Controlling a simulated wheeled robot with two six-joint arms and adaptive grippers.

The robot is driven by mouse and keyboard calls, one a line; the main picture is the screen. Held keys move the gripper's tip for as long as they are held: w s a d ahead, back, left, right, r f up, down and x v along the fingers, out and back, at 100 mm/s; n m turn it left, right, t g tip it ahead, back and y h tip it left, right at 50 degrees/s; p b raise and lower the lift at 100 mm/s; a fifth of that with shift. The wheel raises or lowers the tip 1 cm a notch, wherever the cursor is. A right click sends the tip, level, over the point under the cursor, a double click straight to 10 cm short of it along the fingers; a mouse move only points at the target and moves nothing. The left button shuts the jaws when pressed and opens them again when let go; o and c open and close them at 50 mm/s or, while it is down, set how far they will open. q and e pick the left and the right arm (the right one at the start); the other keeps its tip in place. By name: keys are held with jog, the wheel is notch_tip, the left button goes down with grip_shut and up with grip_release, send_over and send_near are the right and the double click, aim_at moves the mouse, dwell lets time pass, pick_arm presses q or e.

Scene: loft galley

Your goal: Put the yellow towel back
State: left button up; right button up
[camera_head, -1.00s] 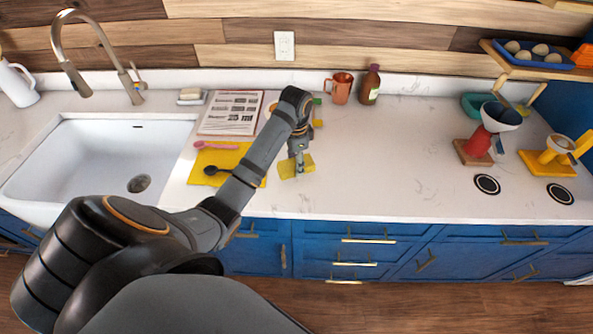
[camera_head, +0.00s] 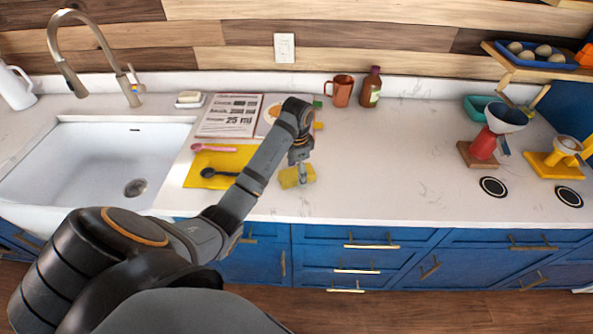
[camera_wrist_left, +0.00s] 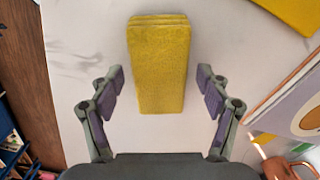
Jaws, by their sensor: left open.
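The yellow towel (camera_head: 290,178) is a small folded block lying on the white counter, to the right of a yellow mat. In the left wrist view the folded towel (camera_wrist_left: 160,65) lies between and ahead of the fingers, with clear space on both sides. My left gripper (camera_head: 300,180) points down at the towel and partly hides it in the head view. In the left wrist view my left gripper (camera_wrist_left: 160,100) is open, its two fingers apart from the towel. My right gripper is not in view.
A yellow mat (camera_head: 232,160) holds a pink spoon (camera_head: 212,148) and a dark spoon (camera_head: 222,173). A printed sheet (camera_head: 230,115), copper mug (camera_head: 340,90) and brown bottle (camera_head: 371,87) stand behind. The sink (camera_head: 90,160) is left. The counter's middle right is clear.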

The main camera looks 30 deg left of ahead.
aim_at(297, 173)
pick_arm(q)
jog(key=shift+r, duration=0.2)
notch_tip(297, 173, up, 12)
jog(key=p, duration=1.1)
jog(key=shift+d, duration=0.1)
jog(key=shift+s+f, duration=0.1)
